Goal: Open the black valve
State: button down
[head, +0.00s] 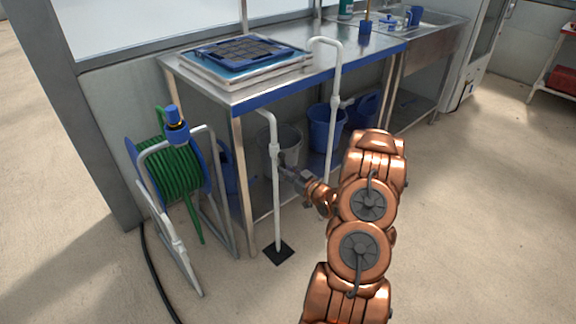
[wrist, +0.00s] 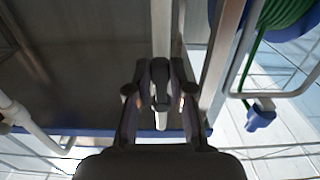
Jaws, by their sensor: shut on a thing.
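A thin white standpipe (head: 277,210) rises from a black square foot plate (head: 279,253) in front of the bench. My gripper (head: 285,171) meets the pipe just below this fitting, from the right.
A second white pipe (head: 334,130) with a side tap stands to the right. A hose reel with green hose (head: 172,172) stands at left. The steel bench (head: 245,92) carries a seed tray (head: 240,52); blue buckets (head: 322,128) sit beneath. The floor at right is clear.

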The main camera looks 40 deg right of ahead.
jog(key=shift+a+f+m, duration=0.15)
jog(key=shift+a+m, duration=0.05)
jog(key=shift+m, duration=0.1)
jog(key=c, duration=1)
grip_release()
jog(key=shift+s, duration=0.15)
jog(key=shift+s+a, duration=0.1)
jog(key=shift+s, duration=5.75)
